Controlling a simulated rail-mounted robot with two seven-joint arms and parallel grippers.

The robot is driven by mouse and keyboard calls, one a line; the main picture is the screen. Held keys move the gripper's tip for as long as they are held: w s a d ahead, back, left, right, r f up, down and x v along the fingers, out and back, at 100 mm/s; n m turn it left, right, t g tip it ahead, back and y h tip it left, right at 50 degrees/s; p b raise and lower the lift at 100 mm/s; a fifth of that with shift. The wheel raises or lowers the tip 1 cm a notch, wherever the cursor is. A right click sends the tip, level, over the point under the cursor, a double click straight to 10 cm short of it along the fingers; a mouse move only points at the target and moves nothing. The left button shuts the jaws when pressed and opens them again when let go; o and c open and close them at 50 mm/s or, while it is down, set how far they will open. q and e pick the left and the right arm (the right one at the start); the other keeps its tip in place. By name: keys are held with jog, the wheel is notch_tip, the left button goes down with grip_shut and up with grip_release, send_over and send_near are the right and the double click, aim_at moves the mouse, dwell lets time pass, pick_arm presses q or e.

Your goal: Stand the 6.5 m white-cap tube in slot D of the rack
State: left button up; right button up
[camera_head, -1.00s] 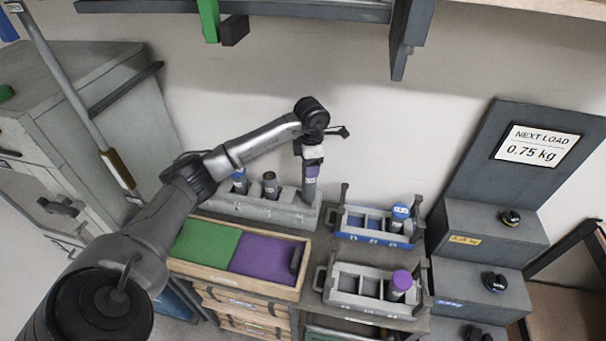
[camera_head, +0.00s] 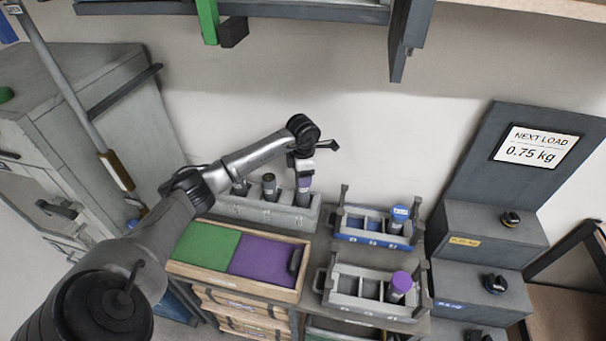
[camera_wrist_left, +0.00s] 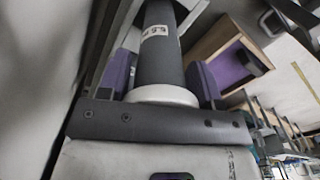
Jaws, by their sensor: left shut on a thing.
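My left gripper (camera_head: 304,170) is shut on a dark grey tube (camera_head: 303,195) at the back of the bench. In the left wrist view the tube (camera_wrist_left: 162,58) has a pale label reading about 6.5 M and a white cap (camera_wrist_left: 163,95) between the purple finger pads. The grey rack (camera_head: 262,211) stands below, with the tube roughly upright at its right end. The tube's lower end meets the rack's top in the picture; how deep it sits I cannot tell. Slot letters are not readable. My right gripper is not in view.
A blue tray (camera_head: 372,238) holds a blue-capped tube, and a grey tray (camera_head: 365,303) a purple-capped one. A green and purple box (camera_head: 238,254) lies in front. A sign (camera_head: 537,146) reads 0.75 kg.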

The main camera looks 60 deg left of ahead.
pick_arm(q)
jog(key=o, duration=1.5)
jog(key=shift+f, duration=0.1)
jog(key=shift+c, duration=0.2)
notch_tip(320, 180, up, 12)
jog(key=shift+r, duration=0.15)
